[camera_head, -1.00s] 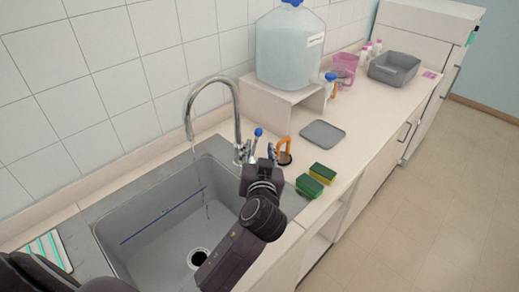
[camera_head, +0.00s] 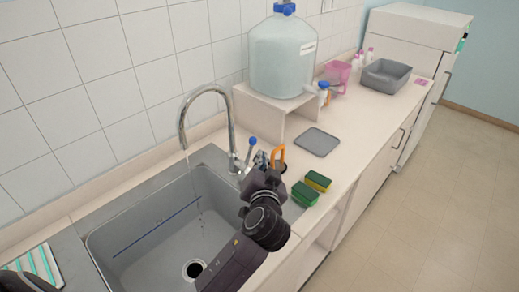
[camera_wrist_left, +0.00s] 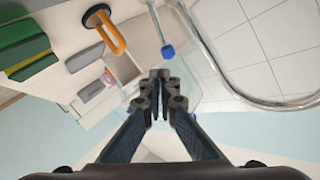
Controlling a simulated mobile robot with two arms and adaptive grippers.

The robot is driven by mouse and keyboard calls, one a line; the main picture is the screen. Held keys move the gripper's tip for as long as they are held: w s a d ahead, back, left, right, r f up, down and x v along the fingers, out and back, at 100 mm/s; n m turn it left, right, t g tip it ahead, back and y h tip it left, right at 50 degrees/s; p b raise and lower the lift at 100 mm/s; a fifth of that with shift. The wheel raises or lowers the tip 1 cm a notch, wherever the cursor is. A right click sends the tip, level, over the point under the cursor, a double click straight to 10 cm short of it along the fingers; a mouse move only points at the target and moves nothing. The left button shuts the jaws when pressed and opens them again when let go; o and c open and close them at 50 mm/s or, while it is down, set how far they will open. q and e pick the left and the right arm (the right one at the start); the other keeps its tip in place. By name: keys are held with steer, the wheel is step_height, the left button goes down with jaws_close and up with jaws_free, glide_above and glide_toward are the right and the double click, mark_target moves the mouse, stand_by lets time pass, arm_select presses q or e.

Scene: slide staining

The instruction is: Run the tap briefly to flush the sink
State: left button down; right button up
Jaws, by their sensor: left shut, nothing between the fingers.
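The chrome tap (camera_head: 231,130) arches over the grey sink (camera_head: 105,243). A thin stream of water (camera_head: 194,190) falls from its spout towards the drain (camera_head: 195,269). The tap's lever has a blue tip (camera_head: 252,141) and stands up beside the tap's base. My left gripper (camera_head: 266,165) is shut and empty, just in front of and below the blue tip in the head view. In the left wrist view its closed fingers (camera_wrist_left: 160,78) point near the blue tip (camera_wrist_left: 168,52), with a visible gap. The tap's pipe (camera_wrist_left: 235,88) curves at the right there.
Green and yellow sponges (camera_head: 305,193) and an orange-handled item (camera_head: 278,156) sit close right of my gripper. Behind are a grey mat (camera_head: 317,142) and a large water container (camera_head: 283,55) on a stand (camera_head: 263,101). A grey tub (camera_head: 386,74) is farther back.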

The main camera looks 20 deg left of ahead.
mark_target(248, 154)
arm_select(q)
steer(key=w+d+f+m+b, duration=0.2)
steer(key=w+d+m, duration=0.1)
steer(key=m, duration=1)
steer(key=b+x, duration=0.6)
steer(key=x, duration=0.3)
steer(key=s+a, duration=0.1)
steer(key=s+a+r+p, duration=0.1)
steer(key=a, duration=0.1)
